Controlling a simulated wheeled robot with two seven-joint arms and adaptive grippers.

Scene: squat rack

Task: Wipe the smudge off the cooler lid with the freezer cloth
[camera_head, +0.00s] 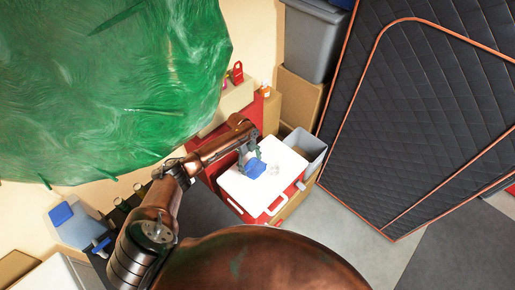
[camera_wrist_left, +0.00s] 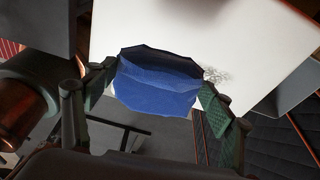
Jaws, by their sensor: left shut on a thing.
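A red cooler (camera_head: 250,210) with a white lid (camera_head: 237,190) stands below and ahead of me. The lid also fills the upper middle of the left wrist view (camera_wrist_left: 225,30). A faint grey smudge (camera_head: 273,169) is on the lid; in the left wrist view the smudge (camera_wrist_left: 216,75) shows just right of the cloth. My left gripper (camera_head: 250,156) is shut on the blue freezer cloth (camera_head: 256,168). The folded cloth (camera_wrist_left: 160,85) spans between its fingers, over the lid beside the smudge. I cannot tell whether it touches the lid. My right gripper is not in view.
A large green wrapped shape (camera_head: 110,85) fills the upper left. A grey bin (camera_head: 307,146) stands beside the cooler's right side. A black quilted panel (camera_head: 420,110) with orange edging leans at the right. A blue-lidded container (camera_head: 75,222) is at the lower left.

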